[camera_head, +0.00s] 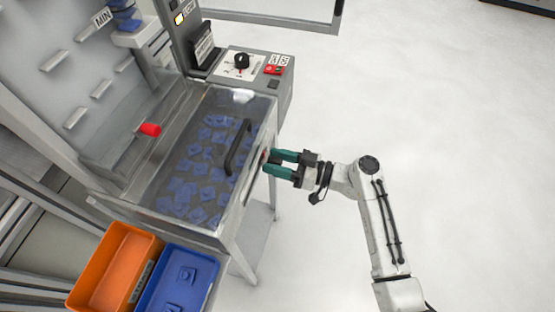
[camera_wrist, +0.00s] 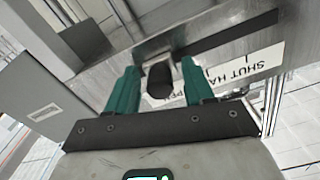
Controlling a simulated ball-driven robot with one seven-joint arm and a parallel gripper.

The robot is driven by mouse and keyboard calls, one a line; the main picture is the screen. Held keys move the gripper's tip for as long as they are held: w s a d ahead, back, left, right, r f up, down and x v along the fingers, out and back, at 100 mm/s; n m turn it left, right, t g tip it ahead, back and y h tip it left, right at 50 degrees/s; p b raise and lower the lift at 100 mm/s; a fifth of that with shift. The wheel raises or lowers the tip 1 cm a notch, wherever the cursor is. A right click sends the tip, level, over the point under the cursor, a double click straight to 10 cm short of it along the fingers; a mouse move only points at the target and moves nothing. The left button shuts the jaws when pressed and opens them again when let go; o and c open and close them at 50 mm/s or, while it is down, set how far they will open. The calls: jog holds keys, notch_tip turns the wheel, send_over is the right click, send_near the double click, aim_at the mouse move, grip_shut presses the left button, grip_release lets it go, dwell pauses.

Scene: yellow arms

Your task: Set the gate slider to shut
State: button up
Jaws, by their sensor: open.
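The gate slider's dark knob (camera_wrist: 159,82) sits at the left end of a dark slot (camera_wrist: 230,32) in the wrist view. A white label (camera_wrist: 262,64) below the slot reads upside down, with SHUT toward its right end and HALF partly hidden. My gripper (camera_wrist: 159,68) is open, with one green finger on each side of the knob. I cannot tell whether either finger touches it. In the head view my gripper (camera_head: 269,163) is at the machine's front face, below the lid handle, and the knob is mostly hidden there.
A clear-lidded bin (camera_head: 188,200) of blue pieces has a black handle (camera_head: 237,147). A control panel (camera_head: 258,68) with a dial stands behind. Orange (camera_head: 112,262) and blue (camera_head: 178,280) crates are at the lower left. The floor to the right is clear.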

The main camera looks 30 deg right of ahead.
aim_at(249, 195)
jog(key=shift+c, duration=0.4)
grip_shut()
jog(key=s+a+b, duration=0.2)
jog(key=s+a, duration=0.5)
jog(key=shift+s+a, duration=0.2)
jog(key=shift+o, duration=0.4)
grip_release()
jog(key=shift+s+a, duration=0.1)
jog(key=shift+s+d, duration=0.15)
jog(key=shift+d, duration=0.15)
jog(key=b+v, duration=0.2)
jog(key=v, duration=0.8)
